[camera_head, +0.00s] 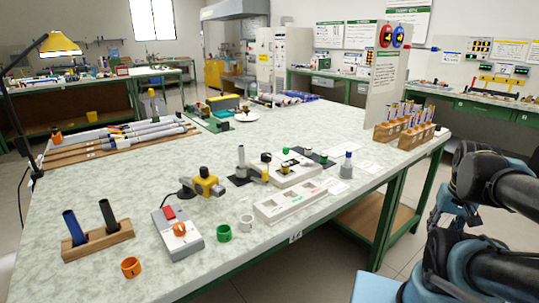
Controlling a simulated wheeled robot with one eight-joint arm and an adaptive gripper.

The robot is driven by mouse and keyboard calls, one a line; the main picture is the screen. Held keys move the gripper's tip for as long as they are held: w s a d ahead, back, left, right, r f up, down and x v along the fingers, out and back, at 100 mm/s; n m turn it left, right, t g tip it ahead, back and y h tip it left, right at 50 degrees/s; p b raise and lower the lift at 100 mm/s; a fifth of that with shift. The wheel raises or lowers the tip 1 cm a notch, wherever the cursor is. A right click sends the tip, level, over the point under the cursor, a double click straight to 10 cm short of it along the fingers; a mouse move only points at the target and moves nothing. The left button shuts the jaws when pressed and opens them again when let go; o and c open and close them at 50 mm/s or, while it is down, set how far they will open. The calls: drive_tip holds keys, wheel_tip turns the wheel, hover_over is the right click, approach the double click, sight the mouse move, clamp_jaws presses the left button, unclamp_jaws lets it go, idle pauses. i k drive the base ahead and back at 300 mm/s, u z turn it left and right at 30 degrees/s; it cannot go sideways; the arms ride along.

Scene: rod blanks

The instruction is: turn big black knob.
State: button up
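Two dark knob-like parts show on the table. One is the black top (204,171) of a yellow device (208,187) with a cable, left of the table's middle. The other is a small black cap (266,157) near the white fixture box, close to a grey upright rod (241,158). I cannot tell for sure which is the big black knob, or how it is turned. My dark arm links with blue parts stand at the right edge, beyond the table's front side and well apart from both. My gripper is not visible.
A grey box (178,236) with a red button, orange, green and white rings, a wooden rod holder (97,240) and a white slotted tray (290,200) stand near the front. Wooden racks (403,131) stand at right. Bare tabletop (110,185) lies at left.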

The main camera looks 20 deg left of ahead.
sight(265, 157)
drive_tip(key=z, duration=0.05)
drive_tip(key=k, duration=0.95)
drive_tip(key=u, duration=0.4)
drive_tip(key=i, duration=1)
drive_tip(key=u, duration=0.05)
